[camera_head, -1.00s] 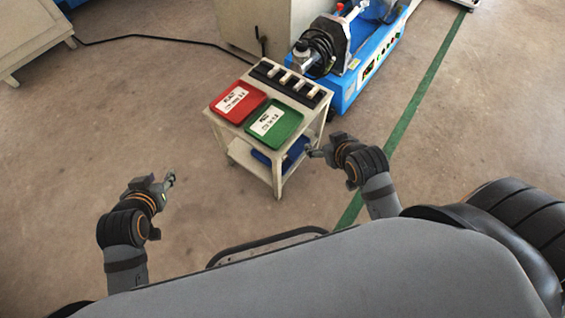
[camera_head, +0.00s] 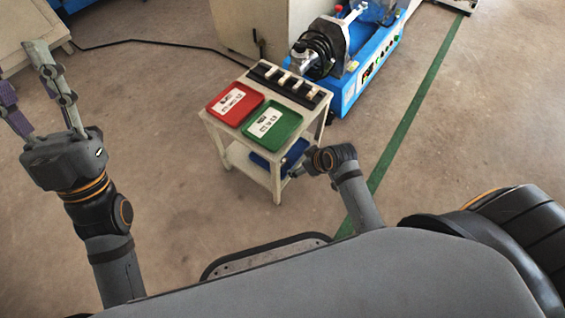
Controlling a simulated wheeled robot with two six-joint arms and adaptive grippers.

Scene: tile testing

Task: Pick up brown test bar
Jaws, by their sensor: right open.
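Several small pale bars sit in a black rack (camera_head: 318,99) along the back right edge of the cart top; one bar (camera_head: 284,79) shows in the middle. I cannot tell which of them is the brown test bar. My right gripper (camera_head: 295,172) is open beside the cart's right side, below the top and near the lower shelf. It is apart from the rack and its fingers are small and hard to see. My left gripper (camera_head: 25,72) is open and empty over the floor at the far left, its two long fingers spread apart.
The white cart (camera_head: 207,117) carries a red tray (camera_head: 215,107) and a green tray (camera_head: 292,122), both labelled. A blue bin (camera_head: 262,160) is on its lower shelf. A blue machine (camera_head: 365,75) stands close behind. The floor left of the cart is clear.

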